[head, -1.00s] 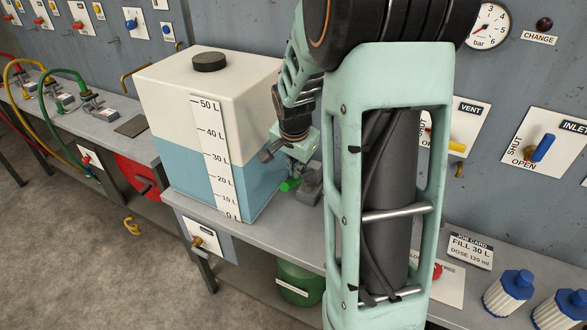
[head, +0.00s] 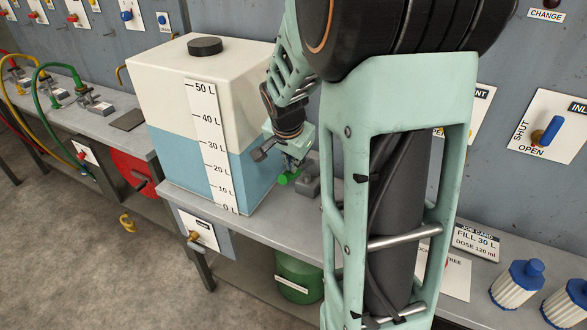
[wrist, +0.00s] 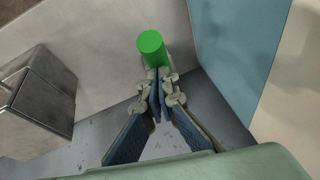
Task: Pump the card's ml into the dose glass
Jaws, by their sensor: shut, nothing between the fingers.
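The job card (head: 474,243) at the right of the bench reads FILL 30 L, DOSE 120 ml. The white tank (head: 165,85) holds blue liquid, its level near the 30 L mark. My gripper (head: 288,170) is low beside the tank's right side. In the wrist view my gripper (wrist: 158,82) is shut and empty. A green cylinder (wrist: 151,43) lies just beyond the fingertips; I cannot tell if they touch it. It also shows in the head view (head: 287,179). I cannot make out a dose glass or a pump; my arm hides part of the bench.
A grey block (head: 308,188) stands right of my gripper, and a grey block (wrist: 38,100) shows at left in the wrist view. The INLET lever (head: 547,132) is on the wall panel. Two blue-capped ribbed containers (head: 517,285) stand at the right. A green drum (head: 298,277) is under the bench.

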